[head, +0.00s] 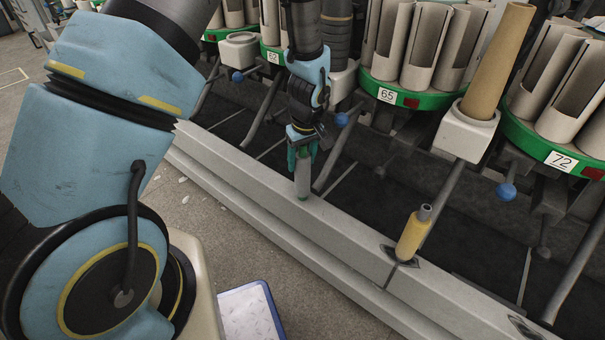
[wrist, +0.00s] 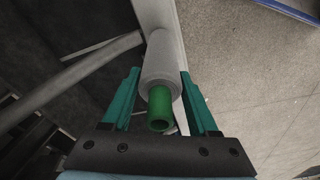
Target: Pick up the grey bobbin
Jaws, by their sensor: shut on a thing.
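The grey bobbin (head: 302,178) is upright at the machine's long grey rail in the head view. In the wrist view the grey bobbin (wrist: 161,62) shows its pale body and a green tube end towards the camera. My gripper (head: 302,155) is above the rail with its green fingers on either side of the bobbin's upper part. In the wrist view my gripper (wrist: 160,98) is shut on the bobbin. I cannot tell whether the bobbin's lower end touches the rail.
A yellow bobbin (head: 413,236) stands tilted on the rail to the right. Green magazines with grey tubes, one marked 65 (head: 388,96), line the back. A tan cone (head: 498,60) stands at the upper right. A blue-rimmed tray (head: 250,312) is on the floor below.

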